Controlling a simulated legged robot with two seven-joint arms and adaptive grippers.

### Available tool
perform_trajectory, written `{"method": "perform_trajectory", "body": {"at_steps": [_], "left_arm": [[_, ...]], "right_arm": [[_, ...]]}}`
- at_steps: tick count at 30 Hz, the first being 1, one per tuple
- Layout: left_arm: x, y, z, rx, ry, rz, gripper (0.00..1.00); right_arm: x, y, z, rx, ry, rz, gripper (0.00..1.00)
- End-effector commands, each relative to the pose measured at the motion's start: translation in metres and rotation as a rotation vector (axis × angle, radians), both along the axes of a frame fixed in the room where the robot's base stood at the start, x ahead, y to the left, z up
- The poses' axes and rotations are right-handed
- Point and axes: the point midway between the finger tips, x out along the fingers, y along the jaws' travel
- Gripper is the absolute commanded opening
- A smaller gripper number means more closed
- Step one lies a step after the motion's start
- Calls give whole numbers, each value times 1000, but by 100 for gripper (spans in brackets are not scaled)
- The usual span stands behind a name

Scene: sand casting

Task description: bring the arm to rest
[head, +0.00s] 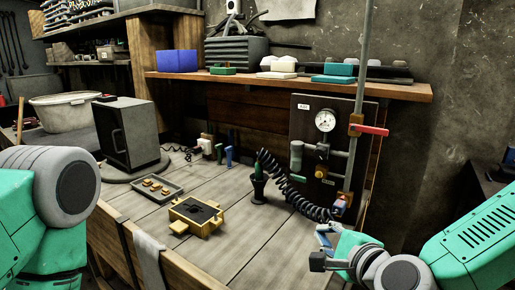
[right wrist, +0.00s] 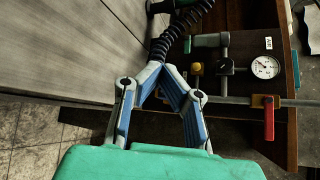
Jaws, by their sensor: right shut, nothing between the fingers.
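My right gripper (head: 325,242) is at the lower right of the head view, by the right front edge of the workbench. In the right wrist view its blue-lined fingers (right wrist: 164,72) meet at their tips, with nothing held between them. Behind the fingertips in that view runs the black coiled hose (right wrist: 180,30); I cannot tell whether they touch. My right arm (head: 475,245) comes in from the right edge. My left arm (head: 40,215) shows at the left edge as a teal and grey link; its gripper is out of the picture.
The wooden workbench (head: 250,245) bears a yellow mould frame (head: 197,215), a grey tray (head: 158,188) with small brass pieces and a dark box oven (head: 128,138). An air panel (head: 305,115) with gauge (head: 325,121) and red-handled valve (head: 370,130) stands behind my right gripper.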

Motion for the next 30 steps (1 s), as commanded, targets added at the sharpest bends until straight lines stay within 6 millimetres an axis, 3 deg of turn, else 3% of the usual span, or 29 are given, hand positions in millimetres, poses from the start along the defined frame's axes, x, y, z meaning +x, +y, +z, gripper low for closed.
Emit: {"method": "perform_trajectory", "body": {"at_steps": [5,8,12,15,21,27,30], "left_arm": [[-1,0,0,0,2,0,51],[-1,0,0,0,2,-1,51],[-1,0,0,0,2,-1,51],[-1,0,0,0,2,0,51],[-1,0,0,0,2,0,51],[-1,0,0,0,2,0,51],[0,0,-27,0,0,0,51]], "right_arm": [[-34,3,-69,-213,98,132,0],[-65,0,-119,-378,173,252,0],[-133,-20,-198,-660,300,501,0],[-186,-44,-242,-845,383,701,0],[-273,-101,-290,-1104,509,1069,0],[-339,-160,-305,-1267,601,1406,0],[-333,-158,-331,-1284,581,1415,0]]}}
